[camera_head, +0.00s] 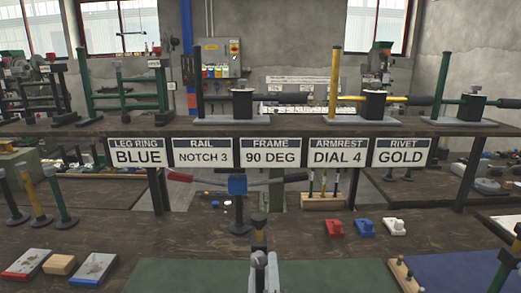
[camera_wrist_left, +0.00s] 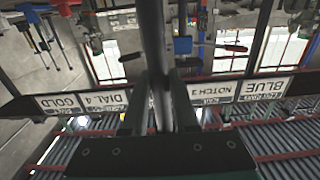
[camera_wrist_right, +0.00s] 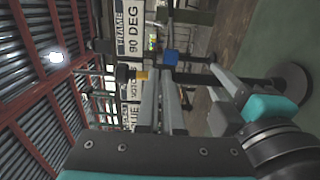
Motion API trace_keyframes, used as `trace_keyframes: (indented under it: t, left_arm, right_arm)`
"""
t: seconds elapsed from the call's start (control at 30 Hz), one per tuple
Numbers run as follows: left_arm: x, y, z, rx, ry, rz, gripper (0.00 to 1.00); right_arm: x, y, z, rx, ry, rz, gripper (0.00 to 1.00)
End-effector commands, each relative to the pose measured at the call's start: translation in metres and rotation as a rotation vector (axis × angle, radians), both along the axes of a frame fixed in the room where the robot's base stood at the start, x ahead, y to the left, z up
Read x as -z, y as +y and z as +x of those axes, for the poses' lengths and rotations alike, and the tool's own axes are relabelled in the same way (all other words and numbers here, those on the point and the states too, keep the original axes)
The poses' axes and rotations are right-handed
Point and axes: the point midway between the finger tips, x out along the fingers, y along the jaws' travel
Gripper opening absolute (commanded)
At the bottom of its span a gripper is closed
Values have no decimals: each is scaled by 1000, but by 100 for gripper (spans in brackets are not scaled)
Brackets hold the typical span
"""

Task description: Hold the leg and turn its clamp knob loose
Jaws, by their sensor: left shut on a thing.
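The leg (camera_head: 258,222) stands upright at the front middle in the head view, with a dark top and a slim post. In the left wrist view, the dark leg (camera_wrist_left: 152,40) runs between the fingers of my left gripper (camera_wrist_left: 158,85), which is shut on it. In the right wrist view, the leg shows sideways with a yellow ring (camera_wrist_right: 140,74) and a round dark base (camera_wrist_right: 293,85). My right gripper (camera_head: 265,262) is at the leg's upper part. Its fingertips (camera_wrist_right: 161,76) are close together beside the leg. The clamp knob cannot be made out there.
A shelf with signs (camera_head: 300,152) crosses the view. Colored blocks (camera_head: 365,226) lie at right. A green mat (camera_head: 180,275) lies in front.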

Motion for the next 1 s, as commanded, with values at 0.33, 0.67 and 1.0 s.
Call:
trace_keyframes:
  t: [0.33,0.67,1.0]
  left_arm:
    - [2,-5,-2,13,5,1,0]
    - [2,-4,-1,9,5,-2,0]
    - [2,-2,-1,6,4,-2,0]
  right_arm:
    - [-4,-1,-1,-11,-4,4,0]
    - [-3,-5,-22,-6,1,4,0]
    - [-3,-6,-58,-3,1,1,0]
